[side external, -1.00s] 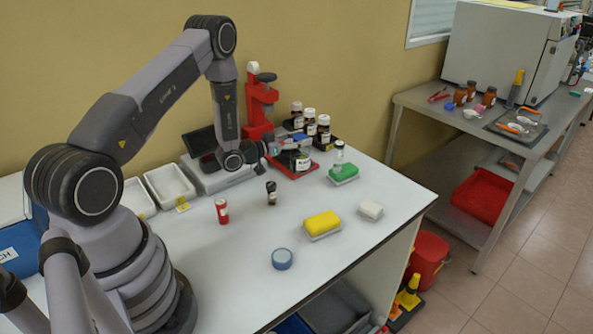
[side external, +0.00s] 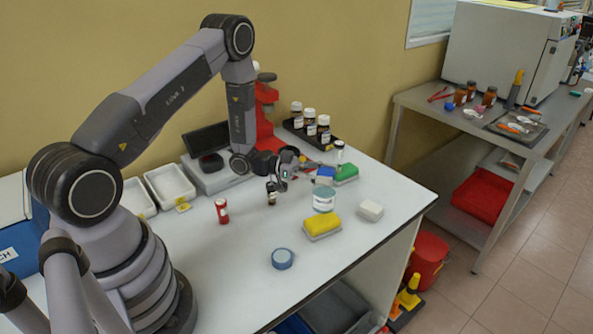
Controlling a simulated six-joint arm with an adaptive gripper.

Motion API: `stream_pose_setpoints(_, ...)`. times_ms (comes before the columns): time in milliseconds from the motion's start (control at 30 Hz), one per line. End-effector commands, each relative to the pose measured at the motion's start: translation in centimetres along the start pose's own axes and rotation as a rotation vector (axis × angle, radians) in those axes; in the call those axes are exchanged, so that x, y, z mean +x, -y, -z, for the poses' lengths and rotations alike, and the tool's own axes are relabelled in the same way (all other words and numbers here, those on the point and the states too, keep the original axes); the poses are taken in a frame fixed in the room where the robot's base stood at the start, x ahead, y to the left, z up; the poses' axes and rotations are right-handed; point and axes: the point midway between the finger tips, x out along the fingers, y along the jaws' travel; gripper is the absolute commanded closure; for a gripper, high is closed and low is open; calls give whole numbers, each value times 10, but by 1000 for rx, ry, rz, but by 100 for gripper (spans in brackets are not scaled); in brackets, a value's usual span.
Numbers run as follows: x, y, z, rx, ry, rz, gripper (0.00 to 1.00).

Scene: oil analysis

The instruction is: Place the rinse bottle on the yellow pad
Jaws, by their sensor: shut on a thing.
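The yellow pad (side external: 323,225) lies in a shallow pale holder on the white bench, near its front right. The rinse bottle, with a pale teal see-through body (side external: 324,200) and a blue top, is upright just behind and above the pad in the picture. My gripper (side external: 309,172) reaches in from the left and is shut on the bottle near its blue top; the fingers are small and partly hidden. I cannot tell exactly how high the bottle's base is above the bench or pad.
A green pad (side external: 347,173) lies behind, with a small vial (side external: 339,152). A white block (side external: 370,210) is to the right. A blue round item (side external: 282,258), red bottle (side external: 221,211) and dark vial (side external: 271,194) stand left. Several brown bottles (side external: 310,122) are in a rack.

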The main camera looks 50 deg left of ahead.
Motion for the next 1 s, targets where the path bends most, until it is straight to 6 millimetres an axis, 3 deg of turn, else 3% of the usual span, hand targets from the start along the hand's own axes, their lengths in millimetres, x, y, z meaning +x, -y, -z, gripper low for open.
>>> stream_pose_setpoints(233, 0, 0, -33, -1, 0, 2, 100)
stream_pose_setpoints(633, 0, 0, -38, 0, -1, 3, 100)
stream_pose_setpoints(667, 0, 0, -38, 0, 0, 3, 57)
stream_pose_setpoints(833, 0, 0, -38, 0, 0, 3, 34)
stream_pose_setpoints(1000, 0, 0, -38, 0, 0, 3, 33)
